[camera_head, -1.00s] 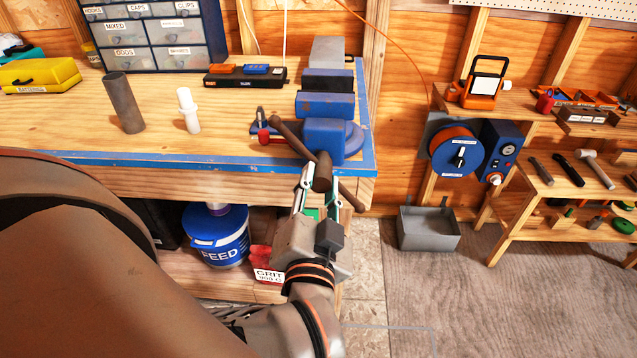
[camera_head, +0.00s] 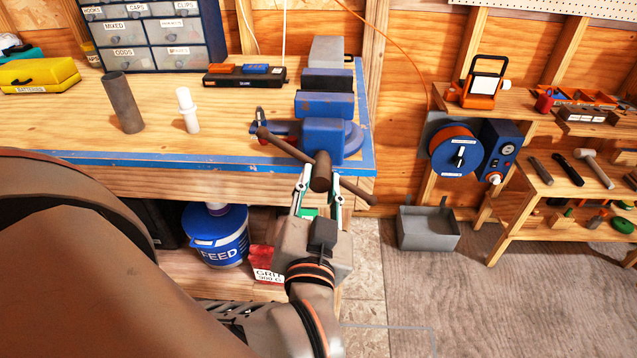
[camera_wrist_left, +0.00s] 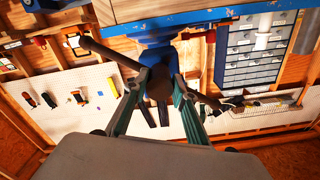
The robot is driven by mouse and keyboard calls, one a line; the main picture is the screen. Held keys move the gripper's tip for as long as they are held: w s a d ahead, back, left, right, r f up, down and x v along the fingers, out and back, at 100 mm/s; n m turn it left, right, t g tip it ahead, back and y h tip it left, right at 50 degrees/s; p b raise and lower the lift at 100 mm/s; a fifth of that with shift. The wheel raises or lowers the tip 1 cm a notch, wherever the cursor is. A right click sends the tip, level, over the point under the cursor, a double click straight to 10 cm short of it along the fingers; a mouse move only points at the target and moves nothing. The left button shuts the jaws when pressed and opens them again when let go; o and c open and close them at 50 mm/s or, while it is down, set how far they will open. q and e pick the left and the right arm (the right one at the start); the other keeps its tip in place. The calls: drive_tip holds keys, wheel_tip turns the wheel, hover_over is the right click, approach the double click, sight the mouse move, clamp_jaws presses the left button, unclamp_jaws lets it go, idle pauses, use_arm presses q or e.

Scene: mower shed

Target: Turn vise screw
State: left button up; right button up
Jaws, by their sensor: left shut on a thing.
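The blue vise (camera_head: 324,138) stands on the front right corner of the workbench. Its brown screw head (camera_head: 321,172) sticks out past the bench's front edge, with a long handle bar (camera_head: 284,146) through it, slanting from upper left to lower right. My left gripper (camera_head: 320,186) is shut on the screw head, one finger on each side. In the left wrist view the screw head (camera_wrist_left: 159,84) sits between the fingertips, and the bar runs out to both sides. My right gripper is not in view.
A blue feed bucket (camera_head: 217,236) stands below. A grey bin (camera_head: 428,229) and a tool shelf (camera_head: 560,180) are to the right.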

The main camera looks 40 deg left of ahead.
use_arm(q)
drive_tip(key=shift+w+a+r, duration=0.1)
drive_tip(key=shift+a+r, duration=0.1)
drive_tip(key=shift+r, duration=0.25)
drive_tip(key=o, duration=1.1)
drive_tip(key=shift+c, duration=0.2)
drive_tip(key=shift+w+a+f, duration=0.1)
drive_tip(key=shift+w+f, duration=0.05)
drive_tip(key=shift+w, duration=0.1)
drive_tip(key=shift+s, duration=0.15)
drive_tip(key=shift+f+p+v, duration=0.15)
drive_tip(key=shift+v, duration=1)
drive_tip(key=shift+f+p+v, duration=0.1)
drive_tip(key=shift+p+v, duration=0.05)
drive_tip(key=shift+v, duration=1)
drive_tip(key=v, duration=0.4)
drive_tip(key=shift+d, duration=0.25)
